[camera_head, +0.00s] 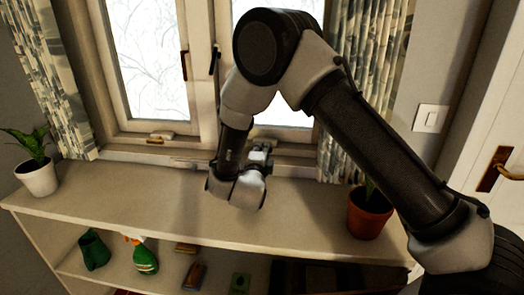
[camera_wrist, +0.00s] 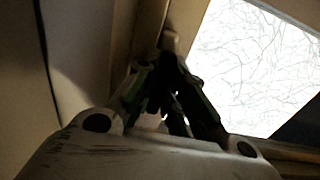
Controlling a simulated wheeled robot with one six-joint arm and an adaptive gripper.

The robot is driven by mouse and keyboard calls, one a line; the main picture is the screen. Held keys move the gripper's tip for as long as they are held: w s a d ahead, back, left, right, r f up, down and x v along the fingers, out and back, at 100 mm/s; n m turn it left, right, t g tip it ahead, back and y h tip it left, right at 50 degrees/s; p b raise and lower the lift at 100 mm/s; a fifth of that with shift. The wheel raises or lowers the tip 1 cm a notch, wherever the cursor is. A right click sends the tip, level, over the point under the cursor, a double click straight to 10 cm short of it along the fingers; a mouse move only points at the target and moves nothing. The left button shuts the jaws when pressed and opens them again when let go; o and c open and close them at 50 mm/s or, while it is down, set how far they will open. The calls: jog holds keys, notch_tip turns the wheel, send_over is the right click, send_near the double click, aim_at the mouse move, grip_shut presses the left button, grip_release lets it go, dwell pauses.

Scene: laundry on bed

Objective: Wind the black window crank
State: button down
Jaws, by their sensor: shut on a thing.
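My gripper (camera_head: 262,150) reaches down to the bottom frame of the right window, just above the sill. In the wrist view its dark fingers (camera_wrist: 168,72) come together against the window frame and are closed. The black window crank is mostly hidden by the fingers and the wrist. I cannot separate its dark shape from the fingers, and its angle cannot be told. A small pale piece (camera_wrist: 150,120) shows between the finger links. The right window pane (camera_wrist: 255,65) is bright in the wrist view.
A shelf (camera_head: 120,190) runs below the window, with a potted plant (camera_head: 37,178) at left and a terracotta pot (camera_head: 368,213) at right, near my arm. A pale and bronze fitting (camera_head: 160,138) sits under the left pane. Curtains (camera_head: 362,85) hang beside the window.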

dwell(0.3)
jog(key=c, duration=1.8)
grip_release()
jog(key=shift+o, duration=0.2)
jog(key=shift+s, duration=0.1)
jog(key=s, duration=0.4)
jog(key=s+a, duration=0.1)
jog(key=s, duration=0.2)
jog(key=s+a, duration=0.1)
jog(key=s, duration=0.3)
jog(key=shift+s+a, duration=0.2)
jog(key=shift+s, duration=0.1)
